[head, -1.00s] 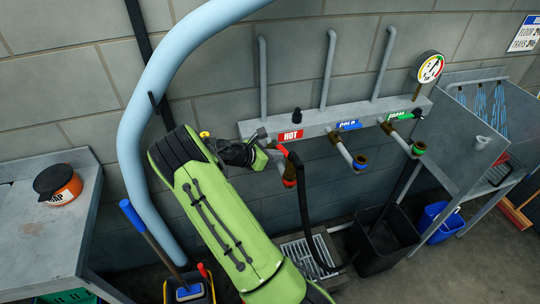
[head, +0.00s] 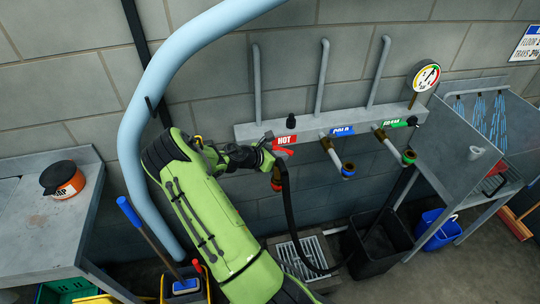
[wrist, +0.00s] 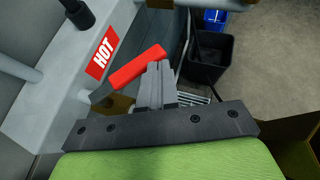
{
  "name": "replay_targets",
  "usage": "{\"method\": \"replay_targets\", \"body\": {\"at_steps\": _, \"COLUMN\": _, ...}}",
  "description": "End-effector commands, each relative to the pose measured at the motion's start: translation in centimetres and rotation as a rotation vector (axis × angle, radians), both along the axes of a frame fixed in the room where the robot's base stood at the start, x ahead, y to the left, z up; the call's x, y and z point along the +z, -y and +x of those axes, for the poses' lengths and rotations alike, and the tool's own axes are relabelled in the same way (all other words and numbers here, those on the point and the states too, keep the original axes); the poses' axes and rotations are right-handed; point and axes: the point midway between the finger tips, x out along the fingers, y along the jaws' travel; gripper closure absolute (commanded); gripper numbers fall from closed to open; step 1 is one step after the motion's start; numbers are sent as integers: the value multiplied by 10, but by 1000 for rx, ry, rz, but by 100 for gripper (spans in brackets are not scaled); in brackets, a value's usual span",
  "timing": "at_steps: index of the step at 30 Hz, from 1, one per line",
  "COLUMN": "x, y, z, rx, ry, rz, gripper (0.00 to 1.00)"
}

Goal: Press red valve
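The red valve handle (wrist: 138,66) is under the HOT sign (wrist: 102,53) in the wrist view. In the head view, the red valve handle (head: 283,152) shows partly, just below the HOT sign (head: 285,140). My gripper (wrist: 155,72) has its two grey fingers together, with nothing seen between them. The fingertips overlap the right part of the red handle in the wrist view; I cannot tell if they touch it. In the head view, my gripper (head: 268,138) is at the left of the HOT sign, and my wrist hides part of the hot tap.
COLD (head: 342,131) and FOAM (head: 391,123) taps stand to the right on the same wall rail (head: 310,126). A black hose (head: 287,215) hangs from the hot tap towards a floor drain (head: 305,257). A black bin (head: 380,245) stands at the right.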

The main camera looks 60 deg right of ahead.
Motion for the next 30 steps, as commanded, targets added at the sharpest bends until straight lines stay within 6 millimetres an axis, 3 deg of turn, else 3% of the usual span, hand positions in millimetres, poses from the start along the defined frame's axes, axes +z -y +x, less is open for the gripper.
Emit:
{"method": "replay_targets", "body": {"at_steps": 15, "x": 1, "y": 37, "z": -5, "rx": 0, "ry": -1, "rz": -1, "gripper": 100}}
{"method": "replay_targets", "body": {"at_steps": 30, "x": 0, "y": 52, "z": -2, "rx": 0, "ry": 0, "rz": 1, "gripper": 100}}
